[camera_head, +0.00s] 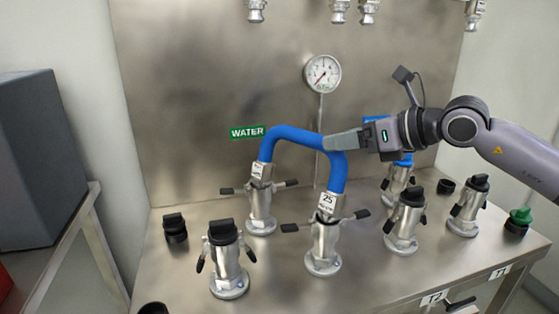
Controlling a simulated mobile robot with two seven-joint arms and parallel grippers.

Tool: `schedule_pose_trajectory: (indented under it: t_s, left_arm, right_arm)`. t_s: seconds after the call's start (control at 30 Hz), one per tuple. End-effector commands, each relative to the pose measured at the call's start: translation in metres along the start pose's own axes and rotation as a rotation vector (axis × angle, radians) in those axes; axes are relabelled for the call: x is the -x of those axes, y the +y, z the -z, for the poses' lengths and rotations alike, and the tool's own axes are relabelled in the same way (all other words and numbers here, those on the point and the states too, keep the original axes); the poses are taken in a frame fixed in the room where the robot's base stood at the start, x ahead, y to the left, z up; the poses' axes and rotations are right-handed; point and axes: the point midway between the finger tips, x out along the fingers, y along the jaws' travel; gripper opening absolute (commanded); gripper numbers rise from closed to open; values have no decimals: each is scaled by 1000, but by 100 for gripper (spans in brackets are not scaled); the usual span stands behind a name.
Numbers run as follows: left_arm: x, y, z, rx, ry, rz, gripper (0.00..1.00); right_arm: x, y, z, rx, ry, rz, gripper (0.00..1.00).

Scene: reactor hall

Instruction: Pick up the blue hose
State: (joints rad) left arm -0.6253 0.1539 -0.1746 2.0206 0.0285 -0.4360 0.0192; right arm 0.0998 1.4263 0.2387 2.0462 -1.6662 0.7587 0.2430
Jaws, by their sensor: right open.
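The blue hose (295,136) arches between two silver couplings on the steel bench. Its left end meets the left coupling (260,205), and its right end meets the front coupling (323,245), which has a tag reading 25. My right gripper (335,141) comes in from the right, with its grey fingers at the hose's upper right bend. The fingers overlap the bend in the picture; whether they touch it cannot be told. The gripper is open. A bit of blue shows behind my right gripper and wrist. My left gripper is not in view.
Capped couplings stand at the front left (227,265) and right (405,220) on the bench. A pressure gauge (322,73) and a green WATER sign (247,132) are on the steel back panel. A grey box (35,160) stands at the left.

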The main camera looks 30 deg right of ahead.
Motion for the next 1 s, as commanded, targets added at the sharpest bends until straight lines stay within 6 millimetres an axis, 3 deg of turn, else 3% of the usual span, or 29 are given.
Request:
schedule_pose_trajectory:
  t_s: [0.23, 1.0]
  left_arm:
    - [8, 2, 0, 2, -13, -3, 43]
    - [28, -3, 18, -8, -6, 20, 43]
  right_arm:
    - [1, -4, -8, 30, 1, 29, 63]
    - [-28, 1, -14, 26, -3, 22, 63]
